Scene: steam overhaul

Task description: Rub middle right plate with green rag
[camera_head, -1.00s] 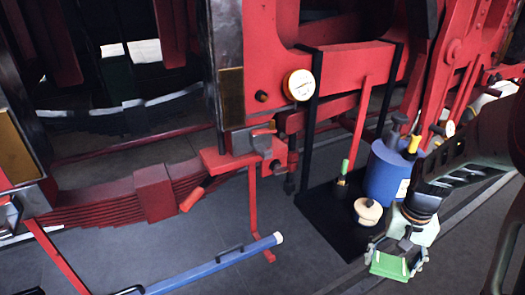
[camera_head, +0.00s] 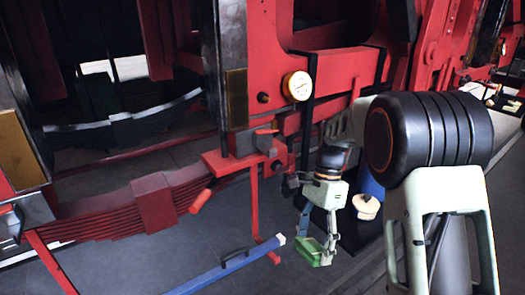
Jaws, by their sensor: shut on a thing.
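My gripper (camera_head: 318,248) hangs low right of centre and is shut on the green rag (camera_head: 313,255). The rag is held in the air, right of the end of a blue bar. A brass-coloured plate (camera_head: 236,99) sits on a dark upright of the red frame, above and left of my gripper. Another brass-coloured plate (camera_head: 20,148) is at the far left. The gripper is apart from both plates. I cannot tell for sure which plate is the middle right one.
A white round gauge (camera_head: 298,86) is on the red frame. A red bracket (camera_head: 238,160) juts out below the plate. A blue bar (camera_head: 225,268) lies low in front. A blue container (camera_head: 370,190) and a cream lidded pot (camera_head: 366,206) are partly behind my arm.

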